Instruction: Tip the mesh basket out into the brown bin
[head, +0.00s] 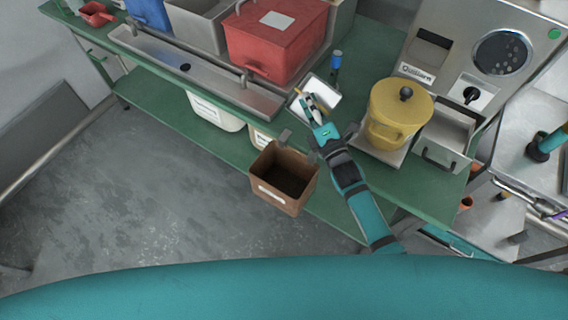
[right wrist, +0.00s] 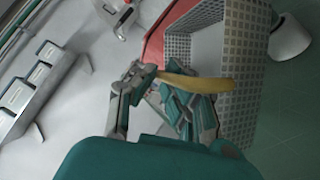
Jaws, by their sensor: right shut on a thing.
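The mesh basket (head: 327,88) is a small pale basket above the green bench. In the right wrist view its grid-patterned walls (right wrist: 242,75) fill the upper right, and a yellow handle (right wrist: 195,82) sticks out of it. My right gripper (head: 304,97) is shut on this handle, and its fingers (right wrist: 172,95) show close around it. I cannot tell whether the basket touches the bench or what it holds. The brown bin (head: 290,207) is open-topped with a white label, at the bench's front edge, left of my right forearm. My left gripper is not in view.
A red lidded box (head: 270,45) stands behind and left of the basket. A yellow canister (head: 398,118) and the grinder (head: 470,50) stand to the right. A long metal trough (head: 190,70) runs along the bench's left part. The floor left of the bin is clear.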

